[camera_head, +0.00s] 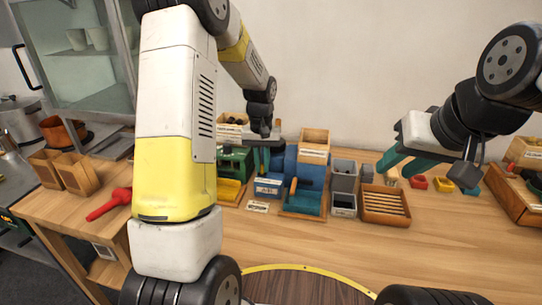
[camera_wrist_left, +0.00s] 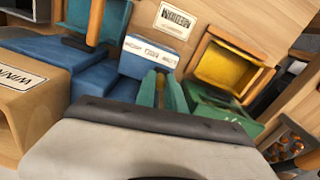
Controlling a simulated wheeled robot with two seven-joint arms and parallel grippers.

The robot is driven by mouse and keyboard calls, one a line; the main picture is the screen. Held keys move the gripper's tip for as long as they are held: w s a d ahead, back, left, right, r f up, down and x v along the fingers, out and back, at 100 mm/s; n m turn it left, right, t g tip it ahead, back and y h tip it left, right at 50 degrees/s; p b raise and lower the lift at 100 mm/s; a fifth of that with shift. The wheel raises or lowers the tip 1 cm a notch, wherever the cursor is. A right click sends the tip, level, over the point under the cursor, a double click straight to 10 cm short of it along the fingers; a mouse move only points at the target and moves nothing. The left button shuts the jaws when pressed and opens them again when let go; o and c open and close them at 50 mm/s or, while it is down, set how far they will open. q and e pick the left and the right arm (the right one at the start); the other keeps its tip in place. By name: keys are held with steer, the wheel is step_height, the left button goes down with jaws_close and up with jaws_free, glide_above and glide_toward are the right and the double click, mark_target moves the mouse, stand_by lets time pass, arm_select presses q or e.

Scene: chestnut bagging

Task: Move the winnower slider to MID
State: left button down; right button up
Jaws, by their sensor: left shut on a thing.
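The winnower is a blue machine (camera_head: 311,171) at the back middle of the table, with a wooden hopper (camera_head: 314,140) on top. Its blue control box (camera_head: 268,187) has a white scale label on the front, which also shows in the left wrist view (camera_wrist_left: 151,51); the words are too small to read surely. My left gripper (camera_head: 262,158) reaches down from above to this box. Its teal fingers (camera_wrist_left: 162,88) are close together at the box, behind the label, shut on the slider knob, which they hide. I cannot tell the slider's position. My right gripper (camera_head: 406,164) is open and empty above the table.
A green machine (camera_head: 234,163) with a yellow tray (camera_head: 230,192) stands close on the left. A slatted wooden tray (camera_head: 386,206) and grey bins (camera_head: 344,182) stand to the right. Small coloured blocks (camera_head: 442,184) lie near my right gripper. The front table area is clear.

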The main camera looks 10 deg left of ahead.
arm_select(q)
steer(key=d, duration=0.2)
steer(key=shift+d, duration=0.3)
steer(key=c, duration=1.4)
jaws_free()
steer(key=shift+r, duration=0.1)
step_height(320, 180, up, 8)
steer(key=shift+f, duration=0.2)
